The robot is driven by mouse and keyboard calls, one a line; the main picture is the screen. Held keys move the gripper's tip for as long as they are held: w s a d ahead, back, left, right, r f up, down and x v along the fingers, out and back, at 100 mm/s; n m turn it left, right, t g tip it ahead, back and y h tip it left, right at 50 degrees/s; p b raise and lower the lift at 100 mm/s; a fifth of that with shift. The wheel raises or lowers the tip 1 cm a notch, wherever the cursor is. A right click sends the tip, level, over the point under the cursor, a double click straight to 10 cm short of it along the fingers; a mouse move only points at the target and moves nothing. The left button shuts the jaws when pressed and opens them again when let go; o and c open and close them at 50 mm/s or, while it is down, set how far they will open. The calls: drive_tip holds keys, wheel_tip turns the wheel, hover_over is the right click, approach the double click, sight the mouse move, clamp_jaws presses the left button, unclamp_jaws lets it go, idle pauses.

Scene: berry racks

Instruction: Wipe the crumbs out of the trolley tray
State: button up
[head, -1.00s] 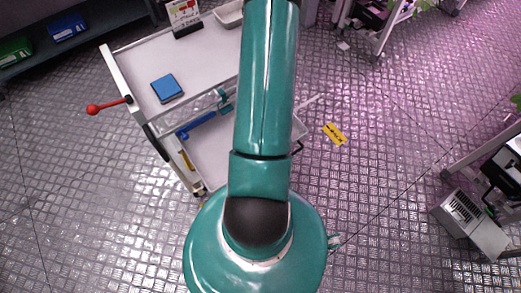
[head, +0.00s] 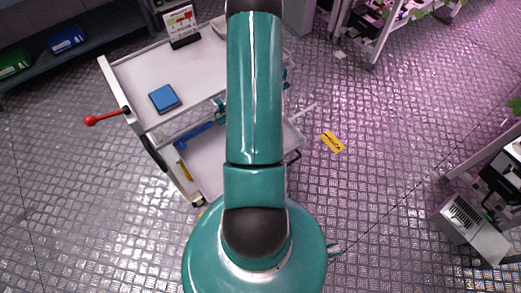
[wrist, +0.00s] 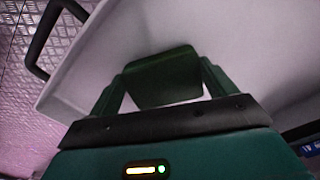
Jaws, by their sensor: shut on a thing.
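The white two-level trolley (head: 150,60) stands ahead, left of centre, in the head view. Its lower tray (head: 205,165) is partly hidden by my arm. In the wrist view my gripper (wrist: 162,78) is shut on a dark green block (wrist: 165,88), held between its two fingers over a pale tray surface (wrist: 255,45). I cannot tell whether the block touches the surface. In the head view my gripper is hidden behind the arm. I cannot make out any crumbs.
A blue pad (head: 164,97) lies on the upper shelf, with a small sign (head: 182,25) behind it. A red-knobbed lever (head: 92,120) sticks out left. A black handle (wrist: 42,40) borders the tray.

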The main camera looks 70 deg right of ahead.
drive_tip(key=shift+w+d+f, duration=0.1)
drive_tip(key=shift+w+d, duration=0.25)
drive_tip(key=shift+w, duration=0.3)
drive_tip(key=shift+w+d, duration=0.35)
drive_tip(key=shift+w, duration=0.25)
drive_tip(key=shift+w+d+f, duration=0.1)
drive_tip(key=shift+w+d, duration=0.25)
drive_tip(key=shift+w, duration=0.3)
drive_tip(key=shift+r, duration=0.1)
drive_tip(key=shift+r, duration=2.95)
drive_tip(key=shift+r, duration=0.1)
drive_tip(key=shift+r, duration=1.4)
